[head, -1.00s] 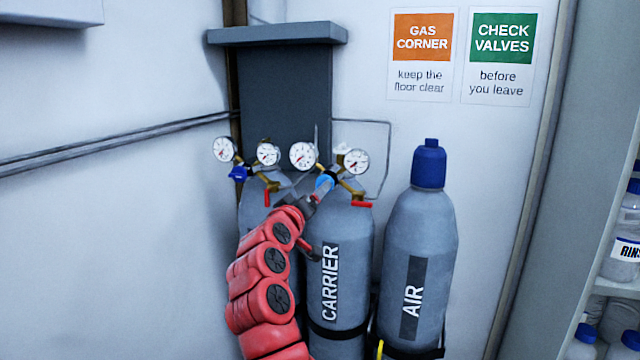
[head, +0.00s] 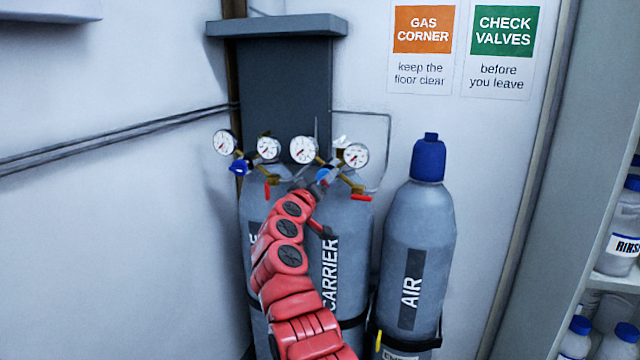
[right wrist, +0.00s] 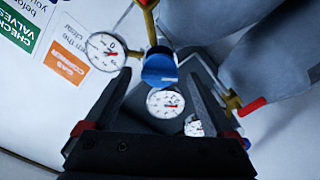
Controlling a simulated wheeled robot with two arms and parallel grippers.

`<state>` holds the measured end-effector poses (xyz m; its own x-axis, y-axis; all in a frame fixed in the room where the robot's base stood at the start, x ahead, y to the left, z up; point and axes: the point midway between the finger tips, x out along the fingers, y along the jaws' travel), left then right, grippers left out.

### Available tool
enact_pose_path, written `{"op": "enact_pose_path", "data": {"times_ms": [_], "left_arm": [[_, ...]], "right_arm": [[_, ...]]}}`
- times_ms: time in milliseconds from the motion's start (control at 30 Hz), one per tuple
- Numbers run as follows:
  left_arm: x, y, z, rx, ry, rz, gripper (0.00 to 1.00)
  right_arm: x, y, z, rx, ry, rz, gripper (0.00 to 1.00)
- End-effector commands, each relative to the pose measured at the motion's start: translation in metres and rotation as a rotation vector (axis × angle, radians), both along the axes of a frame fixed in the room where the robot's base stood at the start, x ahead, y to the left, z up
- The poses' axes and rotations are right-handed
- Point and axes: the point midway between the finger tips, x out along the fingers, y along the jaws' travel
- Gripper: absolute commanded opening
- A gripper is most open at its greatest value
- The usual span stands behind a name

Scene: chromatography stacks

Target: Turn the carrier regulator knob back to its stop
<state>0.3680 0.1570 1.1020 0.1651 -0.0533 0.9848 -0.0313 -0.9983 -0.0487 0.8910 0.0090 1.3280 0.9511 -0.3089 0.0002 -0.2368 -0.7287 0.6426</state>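The carrier regulator's blue knob (head: 323,174) sits below two round gauges on top of the grey CARRIER cylinder (head: 352,240). My right gripper (head: 326,181) is at this knob, at the end of the red arm. In the right wrist view the knob (right wrist: 159,70) shows between the tips of my right gripper (right wrist: 160,66). The fingers are apart, with a visible gap on each side of the knob. Contact cannot be made out. My left gripper is not in view.
Left of it stands another cylinder with its own regulator and dark blue knob (head: 238,167). A red valve lever (head: 361,198) sits right of the carrier knob. The capped AIR cylinder (head: 410,240) stands further right. A bottle shelf (head: 612,282) is at the right edge.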

Motion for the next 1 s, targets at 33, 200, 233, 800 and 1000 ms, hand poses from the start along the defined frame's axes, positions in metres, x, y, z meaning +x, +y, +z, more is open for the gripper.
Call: {"op": "enact_pose_path", "data": {"times_ms": [33,200,233,800,1000], "left_arm": [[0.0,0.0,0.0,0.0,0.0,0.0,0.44],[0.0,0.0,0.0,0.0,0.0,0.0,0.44],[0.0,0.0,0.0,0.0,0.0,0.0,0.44],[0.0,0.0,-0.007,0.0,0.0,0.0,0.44],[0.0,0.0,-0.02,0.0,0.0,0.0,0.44]], "right_arm": [[0.0,0.0,0.0,0.0,0.0,0.0,0.79],[0.0,0.0,0.0,0.0,0.0,0.0,0.49],[0.0,0.0,0.0,0.0,0.0,0.0,0.43],[0.0,0.0,-0.002,-0.055,0.017,-0.001,0.04],[0.0,-0.001,-0.004,-0.174,0.057,-0.001,0.04]]}}
